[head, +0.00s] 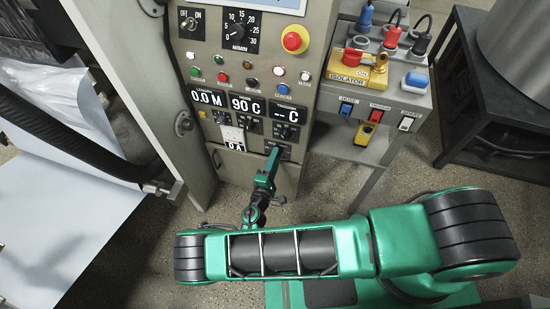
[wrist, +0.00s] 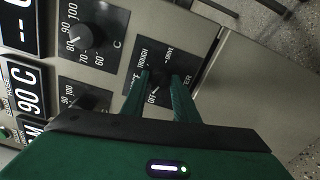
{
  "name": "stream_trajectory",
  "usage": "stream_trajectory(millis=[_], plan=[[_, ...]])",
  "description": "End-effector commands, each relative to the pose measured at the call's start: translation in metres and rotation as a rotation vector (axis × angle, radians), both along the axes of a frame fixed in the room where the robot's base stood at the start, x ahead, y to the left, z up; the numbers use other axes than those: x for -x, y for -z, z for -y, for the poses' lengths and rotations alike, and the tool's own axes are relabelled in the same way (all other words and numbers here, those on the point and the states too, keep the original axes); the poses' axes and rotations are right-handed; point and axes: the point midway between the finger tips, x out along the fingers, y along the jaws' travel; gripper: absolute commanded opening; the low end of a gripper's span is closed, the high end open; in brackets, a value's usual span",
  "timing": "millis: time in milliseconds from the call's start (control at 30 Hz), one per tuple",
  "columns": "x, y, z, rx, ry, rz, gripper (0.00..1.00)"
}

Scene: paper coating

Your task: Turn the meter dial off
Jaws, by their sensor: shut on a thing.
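The meter dial is a dark round knob (wrist: 161,73) on a black label plate at the lower right of the control panel. Its plate shows the words TROUGH, DRIVE and OFF, and a word ending in ER, in the wrist view. My gripper (wrist: 163,78) is shut on the knob, one green finger on each side of it. A small white mark shows near OFF, but the fingers partly hide the knob, so I cannot tell exactly where it points. In the head view my gripper (head: 273,151) reaches the panel there and covers most of the knob.
Two other knobs (wrist: 82,36) (wrist: 80,102) with number scales sit beside the dial. The control panel (head: 228,165) also bears displays, buttons and a red emergency knob (head: 295,40). An isolator box (head: 350,68) stands at right. Paper (head: 60,215) hangs at left.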

Motion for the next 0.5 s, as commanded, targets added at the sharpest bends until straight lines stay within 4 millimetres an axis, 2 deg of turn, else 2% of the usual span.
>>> stream_trajectory(millis=[200, 500], plan=[[-0.0002, 0.0009, -0.0047, 0.148, -0.009, -0.058, 0.05], [-0.0002, 0.0013, -0.0051, 0.277, -0.010, -0.106, 0.05]])
